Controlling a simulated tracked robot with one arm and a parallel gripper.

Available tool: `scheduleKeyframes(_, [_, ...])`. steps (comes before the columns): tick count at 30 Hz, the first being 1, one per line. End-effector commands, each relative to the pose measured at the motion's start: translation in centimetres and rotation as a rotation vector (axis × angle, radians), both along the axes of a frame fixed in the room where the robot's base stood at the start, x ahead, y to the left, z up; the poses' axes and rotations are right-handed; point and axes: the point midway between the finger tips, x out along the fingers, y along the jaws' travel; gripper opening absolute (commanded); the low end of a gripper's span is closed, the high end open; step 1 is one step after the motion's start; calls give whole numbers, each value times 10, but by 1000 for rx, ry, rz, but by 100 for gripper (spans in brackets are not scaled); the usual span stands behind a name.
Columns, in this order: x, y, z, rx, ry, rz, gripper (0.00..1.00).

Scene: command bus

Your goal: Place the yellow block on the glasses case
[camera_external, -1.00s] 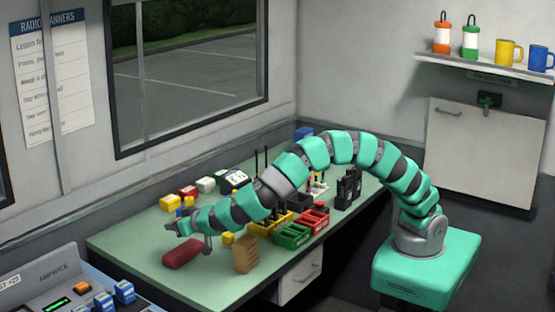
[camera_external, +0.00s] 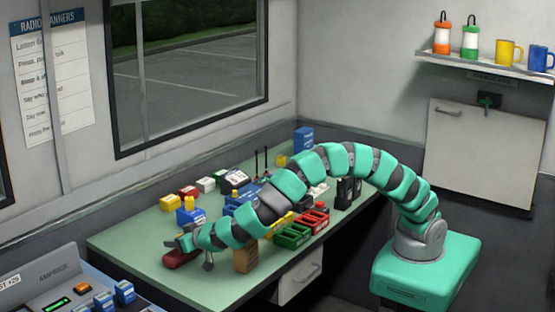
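The dark red glasses case (camera_external: 178,259) lies on the near left part of the green desk, partly covered by my gripper. My gripper (camera_external: 188,248) is low over the case, its fingers pointing left and down. I cannot tell whether it touches the case or whether anything is between its fingers. A yellow block (camera_external: 168,203) sits on the desk near the window side. Another yellow piece (camera_external: 188,202) shows on top of a blue object (camera_external: 190,216). I cannot tell which yellow piece the task means; one seen earlier beside my gripper is hidden now.
A brown box (camera_external: 245,259) stands close to my arm at the desk's front. Green and red bins (camera_external: 293,236) and black radios (camera_external: 346,191) are to the right. Small red and white items (camera_external: 205,184) line the back. The desk's left end (camera_external: 125,240) is clear.

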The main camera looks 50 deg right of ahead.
Motion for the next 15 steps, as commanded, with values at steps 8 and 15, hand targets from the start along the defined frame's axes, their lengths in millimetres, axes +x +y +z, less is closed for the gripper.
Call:
scheduleKeyframes(8, [0,0,2,0,0,1,49])
scheduleKeyframes(15, [-34,1,17,-3,-1,3,49])
